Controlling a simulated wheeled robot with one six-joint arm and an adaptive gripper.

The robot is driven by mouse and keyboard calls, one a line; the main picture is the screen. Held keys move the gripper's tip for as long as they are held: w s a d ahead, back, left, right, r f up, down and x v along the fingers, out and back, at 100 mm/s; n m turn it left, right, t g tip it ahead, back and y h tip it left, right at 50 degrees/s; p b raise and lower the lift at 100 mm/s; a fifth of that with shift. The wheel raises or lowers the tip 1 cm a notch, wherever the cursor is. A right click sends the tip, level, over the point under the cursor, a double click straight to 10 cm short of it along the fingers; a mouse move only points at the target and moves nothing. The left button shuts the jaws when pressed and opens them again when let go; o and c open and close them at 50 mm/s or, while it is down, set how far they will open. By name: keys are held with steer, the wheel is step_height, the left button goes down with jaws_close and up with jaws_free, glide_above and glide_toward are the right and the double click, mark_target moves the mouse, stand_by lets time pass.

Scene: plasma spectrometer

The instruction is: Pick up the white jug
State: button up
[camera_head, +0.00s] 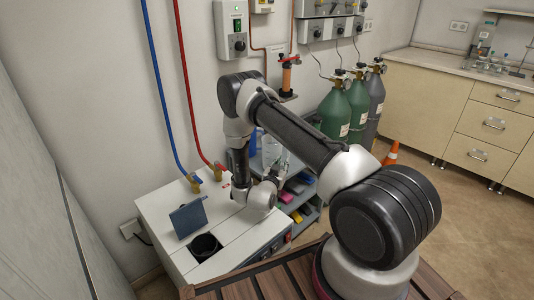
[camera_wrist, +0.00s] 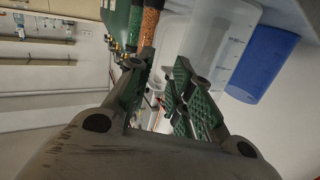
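The white jug (camera_wrist: 213,45) is translucent with measuring marks. In the wrist view it lies just beyond and to the right of my fingertips, appearing sideways because that view is turned. In the head view the jug (camera_head: 270,150) stands on a shelf behind the white cabinet, partly hidden by my arm. My gripper (camera_wrist: 165,80) is open, with green-padded fingers apart and nothing held between them. The right finger overlaps the jug's side in the picture; I cannot tell whether it touches.
A blue container (camera_wrist: 263,62) stands close beside the jug. A white cabinet (camera_head: 160,210) with a raised dark lid (camera_head: 188,217) stands in front of the shelf. Green gas cylinders (camera_head: 336,110) stand to the right. Colored items (camera_head: 297,187) lie on lower shelves.

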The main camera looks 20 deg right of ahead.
steer(key=x, duration=0.4)
steer(key=f+x, duration=0.1)
steer(key=x, duration=0.2)
steer(key=shift+s+d, duration=0.2)
steer(key=shift+d, duration=0.1)
jaws_close()
